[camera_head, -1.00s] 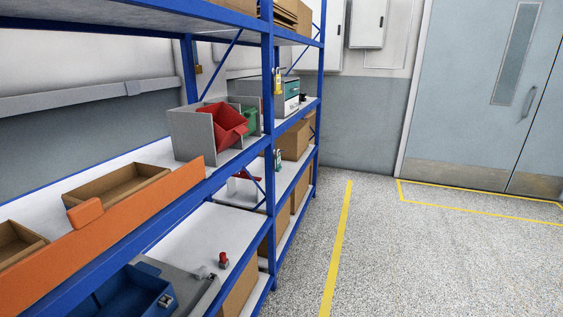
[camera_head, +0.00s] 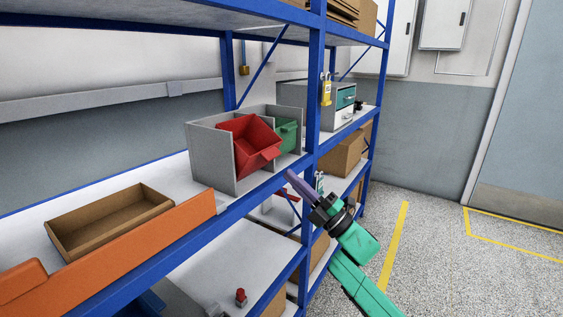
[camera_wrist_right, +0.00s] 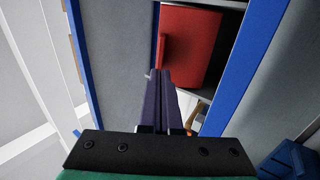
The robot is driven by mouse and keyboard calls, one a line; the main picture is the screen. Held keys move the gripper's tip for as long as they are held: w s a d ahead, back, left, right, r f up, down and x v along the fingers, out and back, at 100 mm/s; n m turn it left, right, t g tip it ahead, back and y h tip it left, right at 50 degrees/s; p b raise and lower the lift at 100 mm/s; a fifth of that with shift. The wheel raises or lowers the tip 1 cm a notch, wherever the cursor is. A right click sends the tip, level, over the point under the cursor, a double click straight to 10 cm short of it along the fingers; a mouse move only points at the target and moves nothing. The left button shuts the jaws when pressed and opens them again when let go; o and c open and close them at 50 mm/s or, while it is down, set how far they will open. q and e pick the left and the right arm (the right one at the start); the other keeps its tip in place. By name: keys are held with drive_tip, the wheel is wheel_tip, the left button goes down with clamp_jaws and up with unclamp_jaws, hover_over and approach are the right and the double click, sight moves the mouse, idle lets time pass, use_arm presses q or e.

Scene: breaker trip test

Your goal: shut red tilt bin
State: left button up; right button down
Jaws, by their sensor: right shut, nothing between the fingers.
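The red tilt bin (camera_head: 248,143) sits in a grey housing (camera_head: 211,148) on the blue shelf unit, tipped forward so its open top shows. A green bin (camera_head: 286,135) is beside it on the right. My right gripper (camera_head: 290,176) is shut and empty, in front of the shelf edge, below and to the right of the red bin, apart from it in the head view. In the right wrist view the shut purple fingers (camera_wrist_right: 161,75) point forward, and a red surface (camera_wrist_right: 190,45) shows beyond them, probably the red bin. My left gripper is not in view.
An orange board (camera_head: 120,245) runs along the shelf front at the left, with a cardboard tray (camera_head: 110,220) behind it. The floor at the right is clear.

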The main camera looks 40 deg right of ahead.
sight(274, 158)
drive_tip(key=p+x, duration=0.1)
drive_tip(key=x, duration=0.2)
drive_tip(key=shift+w+d+r, duration=0.1)
drive_tip(key=shift+w+d, duration=0.05)
drive_tip(key=shift+w+r, duration=0.15)
drive_tip(key=shift+w, duration=0.25)
drive_tip(key=shift+w, duration=0.1)
